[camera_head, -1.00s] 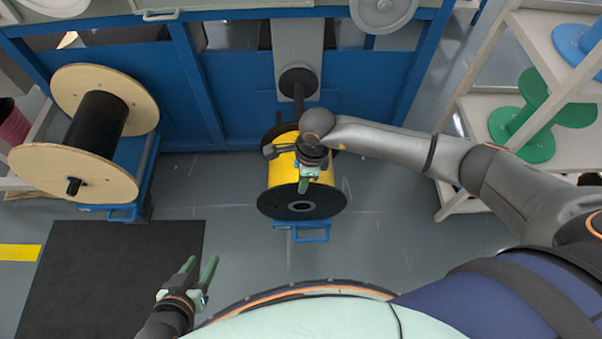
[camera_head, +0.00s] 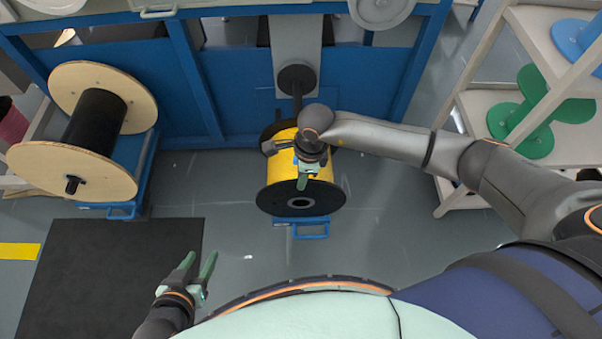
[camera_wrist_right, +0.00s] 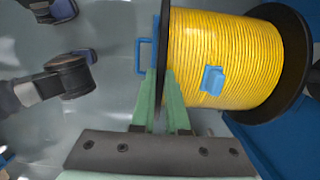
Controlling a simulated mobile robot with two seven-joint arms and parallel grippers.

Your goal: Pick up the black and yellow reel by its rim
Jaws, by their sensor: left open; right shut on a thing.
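The black and yellow reel (camera_head: 300,199) is wound with yellow cable between two black flanges and sits low on a blue stand (camera_head: 303,222) in the middle of the head view. In the right wrist view the reel's yellow winding (camera_wrist_right: 225,60) carries a small blue piece. My right gripper (camera_head: 303,182) is over the near flange, and its green fingers (camera_wrist_right: 160,100) are shut on that black rim in the right wrist view. The fingertips partly cover the rim. My left gripper (camera_head: 195,268) is open and empty over the floor, away from the reel.
A wooden-flanged reel with black winding (camera_head: 95,120) stands on the left. Blue machine framing (camera_head: 160,80) runs along the back. A shelf with green reels (camera_head: 525,115) is on the right. A dark mat (camera_head: 90,275) lies at the lower left; the floor around the reel's front is clear.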

